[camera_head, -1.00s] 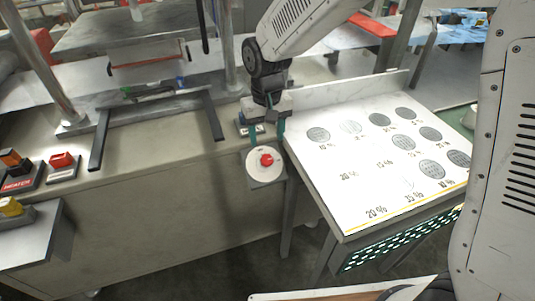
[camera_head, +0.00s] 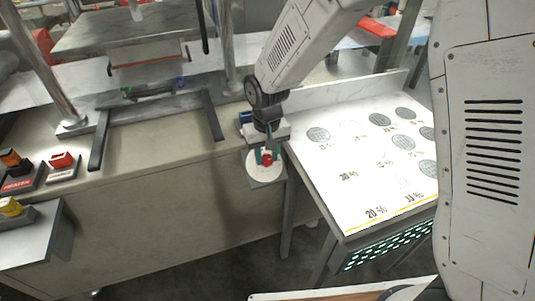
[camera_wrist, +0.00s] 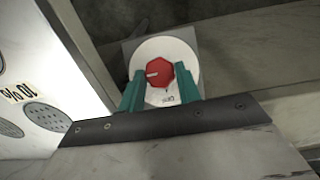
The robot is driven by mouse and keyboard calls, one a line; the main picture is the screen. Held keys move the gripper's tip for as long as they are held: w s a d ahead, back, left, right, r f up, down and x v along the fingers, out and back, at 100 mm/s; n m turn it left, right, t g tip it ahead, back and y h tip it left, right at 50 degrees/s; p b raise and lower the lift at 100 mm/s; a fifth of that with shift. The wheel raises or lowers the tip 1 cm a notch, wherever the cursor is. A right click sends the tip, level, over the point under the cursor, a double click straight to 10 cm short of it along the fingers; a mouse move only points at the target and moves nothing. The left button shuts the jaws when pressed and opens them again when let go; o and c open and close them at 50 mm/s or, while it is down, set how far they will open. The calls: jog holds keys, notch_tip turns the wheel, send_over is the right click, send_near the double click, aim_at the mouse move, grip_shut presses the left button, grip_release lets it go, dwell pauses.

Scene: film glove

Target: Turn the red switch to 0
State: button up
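The red switch (camera_wrist: 159,72) is a faceted knob on a round white dial (camera_wrist: 187,57), fixed to a grey square plate. A white mark on the knob points left in the wrist view. Small dark print on the dial below the knob is too small to read. In the head view the red switch (camera_head: 266,159) is partly hidden by my gripper (camera_head: 265,155). In the wrist view my gripper (camera_wrist: 160,68) has its green fingers on both sides of the knob, their tips seemingly against its edges.
A white sloped panel (camera_head: 360,190) with grey discs and percent labels stands close on the right. A bench (camera_head: 150,190) with a metal frame lies left. Red (camera_head: 61,160) and yellow (camera_head: 10,206) buttons sit at far left.

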jog(key=shift+c, duration=0.7)
jog(key=n, duration=0.1)
jog(key=n+h, duration=0.1)
jog(key=n, duration=0.1)
jog(key=shift+s+a+n+t+h, duration=0.1)
jog(key=shift+a+n+t+h, duration=0.2)
jog(key=shift+t+h, duration=0.1)
jog(key=n, duration=0.2)
jog(key=n+t+h, duration=0.1)
jog(key=n, duration=0.1)
jog(key=shift+s+a+f+t+h, duration=0.1)
jog(key=shift+s+t+h, duration=0.05)
jog(key=shift+t+h, duration=0.15)
jog(key=n+t, duration=0.1)
jog(key=n, duration=0.1)
jog(key=n+t+h, duration=0.1)
jog(key=n, duration=0.2)
jog(key=shift+s+f+t, duration=0.1)
jog(key=shift+s+t, duration=0.1)
jog(key=shift+t, duration=0.1)
jog(key=shift+s+n+t, duration=0.15)
jog(key=shift+n+t, duration=0.75)
jog(key=shift+n, duration=0.9)
